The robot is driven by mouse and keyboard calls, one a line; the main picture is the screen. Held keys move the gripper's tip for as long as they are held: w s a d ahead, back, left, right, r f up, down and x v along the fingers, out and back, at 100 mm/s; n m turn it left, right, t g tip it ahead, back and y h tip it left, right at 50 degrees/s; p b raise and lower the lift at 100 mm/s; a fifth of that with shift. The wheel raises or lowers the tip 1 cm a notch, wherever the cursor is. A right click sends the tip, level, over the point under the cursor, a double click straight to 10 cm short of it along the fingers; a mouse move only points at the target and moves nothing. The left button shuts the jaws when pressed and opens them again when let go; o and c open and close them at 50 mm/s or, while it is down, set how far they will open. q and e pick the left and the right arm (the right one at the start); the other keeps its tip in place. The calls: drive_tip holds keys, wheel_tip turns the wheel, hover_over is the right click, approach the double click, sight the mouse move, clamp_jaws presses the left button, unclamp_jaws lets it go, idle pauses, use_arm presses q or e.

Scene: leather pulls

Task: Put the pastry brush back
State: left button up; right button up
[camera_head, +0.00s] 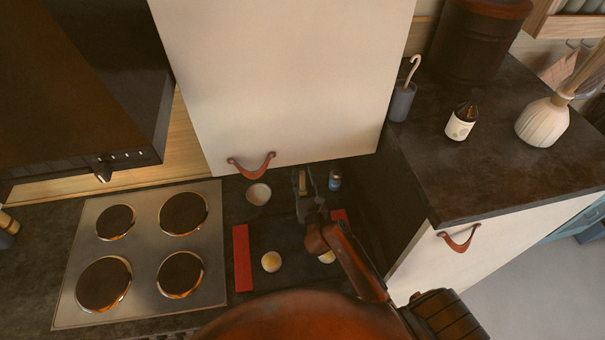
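A small pale, wood-coloured piece (302,183), perhaps the pastry brush, shows between the fingers of my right gripper. It lies on the dark counter near the back wall; most of it is hidden by the gripper. My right gripper (304,181) reaches in from the lower right, over the back of the dark tray. Its two fingers stand apart on either side of the pale piece, and I see no clear grip on it. A dark grey cup (402,103) with a hooked pale utensil (413,68) stands on the right counter. My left gripper is not in view.
A dark tray with red ends (242,258) holds two round pale-yellow pieces (271,261). A cooktop (145,245) lies left. A cream cabinet door (285,80) with a leather pull hangs above.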

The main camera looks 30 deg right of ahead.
drive_tip(key=b+v, duration=0.1)
drive_tip(key=v, duration=1)
drive_tip(key=shift+w, duration=0.1)
